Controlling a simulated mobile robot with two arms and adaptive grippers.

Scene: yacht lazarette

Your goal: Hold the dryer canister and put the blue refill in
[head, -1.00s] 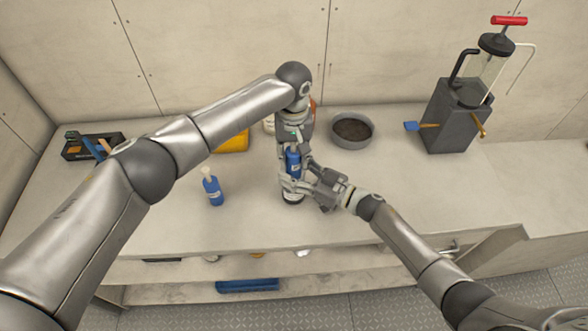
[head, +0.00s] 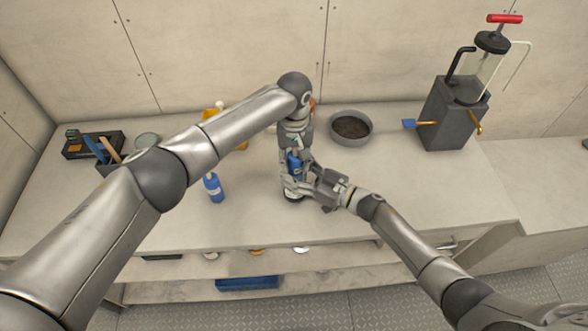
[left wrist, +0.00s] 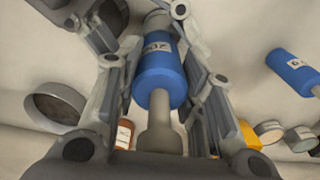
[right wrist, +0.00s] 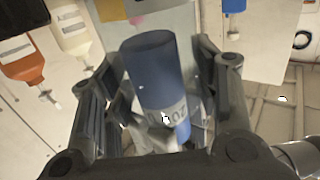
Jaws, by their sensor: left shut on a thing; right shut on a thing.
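The blue refill (head: 295,165) has a white label and a grey stem. My left gripper (head: 293,172) is shut on it from above; the left wrist view shows the refill (left wrist: 160,72) between the fingers. My right gripper (head: 322,188) is shut on the dryer canister (head: 293,196) from the right, low over the counter. The canister's mouth is hidden, so I cannot tell whether the refill is inside.
A grey bowl (head: 351,128) stands behind right, and a grey pump unit (head: 455,112) farther right. A tool tray (head: 93,144) is at the back left. The front right counter is clear.

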